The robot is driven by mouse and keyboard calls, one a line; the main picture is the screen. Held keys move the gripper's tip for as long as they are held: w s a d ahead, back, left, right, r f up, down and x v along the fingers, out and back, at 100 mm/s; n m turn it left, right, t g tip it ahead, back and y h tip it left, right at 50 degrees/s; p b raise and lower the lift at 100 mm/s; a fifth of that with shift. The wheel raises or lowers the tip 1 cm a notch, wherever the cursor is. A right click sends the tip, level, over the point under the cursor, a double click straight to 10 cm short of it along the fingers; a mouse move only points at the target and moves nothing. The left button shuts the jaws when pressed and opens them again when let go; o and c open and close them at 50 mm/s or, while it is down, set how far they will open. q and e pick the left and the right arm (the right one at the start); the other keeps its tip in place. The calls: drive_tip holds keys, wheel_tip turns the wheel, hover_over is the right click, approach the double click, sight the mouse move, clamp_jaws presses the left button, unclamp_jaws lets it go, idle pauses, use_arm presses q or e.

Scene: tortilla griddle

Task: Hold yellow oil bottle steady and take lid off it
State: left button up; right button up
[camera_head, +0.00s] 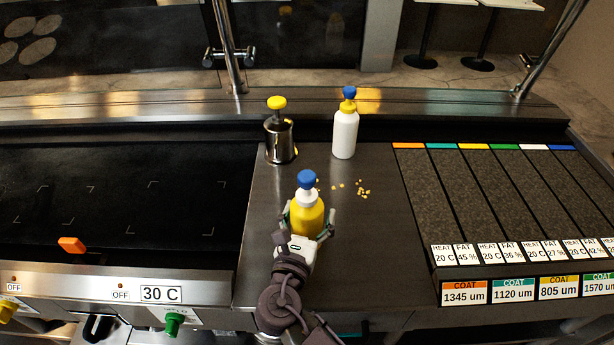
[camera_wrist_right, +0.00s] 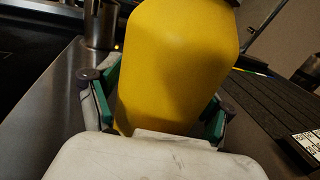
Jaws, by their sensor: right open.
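The yellow oil bottle (camera_head: 308,217) stands upright on the dark metal counter, with a white neck and a blue lid (camera_head: 307,179) on top. My right gripper (camera_head: 308,222) is open, with one finger on each side of the bottle's lower body. In the right wrist view the yellow body (camera_wrist_right: 178,65) fills the space between the green-padded fingers (camera_wrist_right: 160,105); the lid is out of that frame. I cannot tell whether either pad touches the bottle. My left gripper is not in view.
A white bottle (camera_head: 345,134) with a blue lid and a metal dispenser with a yellow knob (camera_head: 280,140) stand behind. Yellow crumbs (camera_head: 362,190) lie on the counter. The griddle (camera_head: 110,200) is left, with an orange block (camera_head: 72,244); labelled dark strips (camera_head: 500,190) are right.

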drive_tip(key=shift+f, duration=0.4)
drive_tip(key=shift+r+p, duration=0.25)
drive_tip(key=shift+p, duration=0.15)
idle(0.5)
drive_tip(key=shift+c, duration=0.3)
drive_tip(key=c, duration=0.8)
drive_tip(key=shift+c, duration=0.2)
